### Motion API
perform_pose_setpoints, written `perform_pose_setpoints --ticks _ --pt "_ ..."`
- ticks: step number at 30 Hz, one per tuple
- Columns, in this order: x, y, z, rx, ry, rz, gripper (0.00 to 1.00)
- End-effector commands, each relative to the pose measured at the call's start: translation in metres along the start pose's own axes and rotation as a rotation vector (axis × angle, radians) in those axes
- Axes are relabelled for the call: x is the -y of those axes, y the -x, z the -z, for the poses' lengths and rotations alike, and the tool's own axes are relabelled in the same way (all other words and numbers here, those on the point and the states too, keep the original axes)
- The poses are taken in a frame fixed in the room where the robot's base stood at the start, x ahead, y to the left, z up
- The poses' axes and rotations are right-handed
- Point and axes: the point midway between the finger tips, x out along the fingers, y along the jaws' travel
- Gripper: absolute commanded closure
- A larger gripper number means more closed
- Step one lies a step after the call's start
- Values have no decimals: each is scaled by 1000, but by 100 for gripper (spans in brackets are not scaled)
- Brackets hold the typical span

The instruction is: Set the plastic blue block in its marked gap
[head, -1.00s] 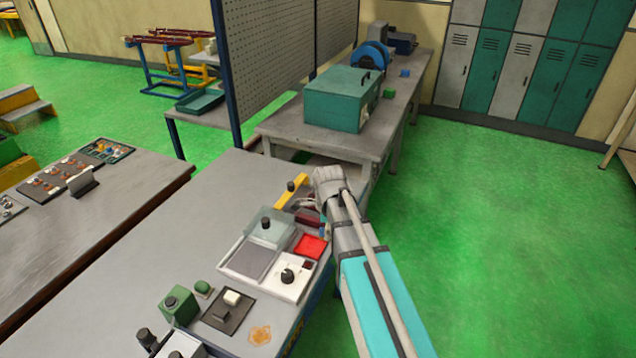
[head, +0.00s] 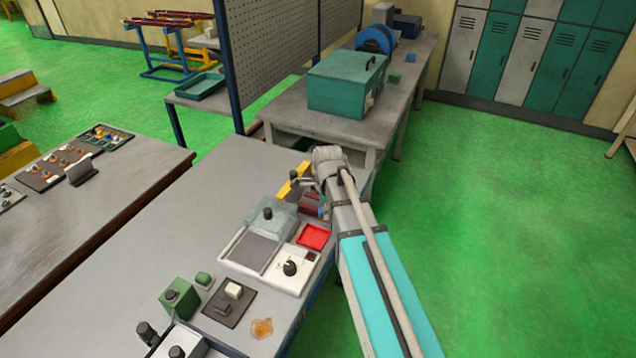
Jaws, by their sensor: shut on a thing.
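My gripper (head: 318,188) is at the far right part of the near workbench, low over its top. It is seen from behind, and its fingertips are mostly hidden by my wrist. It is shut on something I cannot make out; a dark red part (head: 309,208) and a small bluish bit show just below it. A small blue block (head: 411,57) sits on the far bench, well away from my gripper.
A yellow piece (head: 286,188) with a black knob lies just left of my gripper. A translucent knobbed block (head: 270,216) stands at the tray's back. A green knobbed block (head: 178,297) and a dark plate (head: 228,304) are nearer. The bench's left part is clear.

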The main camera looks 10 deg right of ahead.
Motion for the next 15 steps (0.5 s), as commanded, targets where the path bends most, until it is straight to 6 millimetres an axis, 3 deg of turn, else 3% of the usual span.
perform_pose_setpoints --ticks 5,15 --pt "36 -8 -8 0 -67 0 100" --pt "129 -27 -32 0 -277 0 100"
